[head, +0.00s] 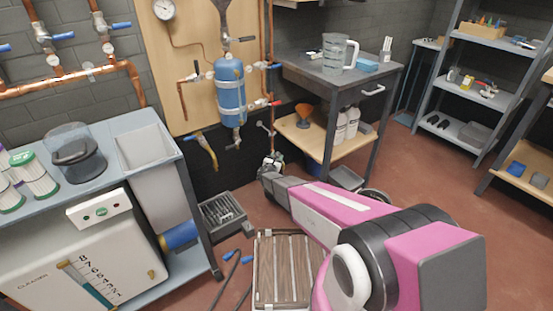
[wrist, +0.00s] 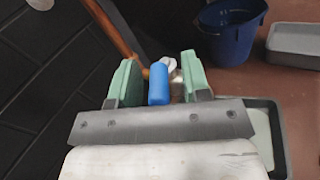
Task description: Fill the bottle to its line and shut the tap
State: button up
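My gripper (head: 272,160) is low by the wall board, below the blue vessel. In the wrist view my gripper (wrist: 159,80) has its two green fingers apart, with a blue lever-like part (wrist: 158,84) between them and gaps at its sides. Pale metal (wrist: 173,66) shows just behind it; it looks like a tap's handle and body. Another tap hangs under the vessel (head: 233,140), and a yellow-handled one is left of it (head: 206,145). White bottles (head: 341,124) stand on the lower shelf of the right bench. I cannot tell which bottle is meant, and see no fill line.
A clear jug (head: 336,54) stands on the right bench (head: 312,70). A blue bucket (wrist: 230,28) and grey tray (wrist: 294,44) are on the floor. A black crate (head: 223,216) lies left of my arm. A copper pipe (wrist: 116,33) runs close to the gripper.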

jog(key=v, duration=1)
jog(key=shift+s, duration=0.35)
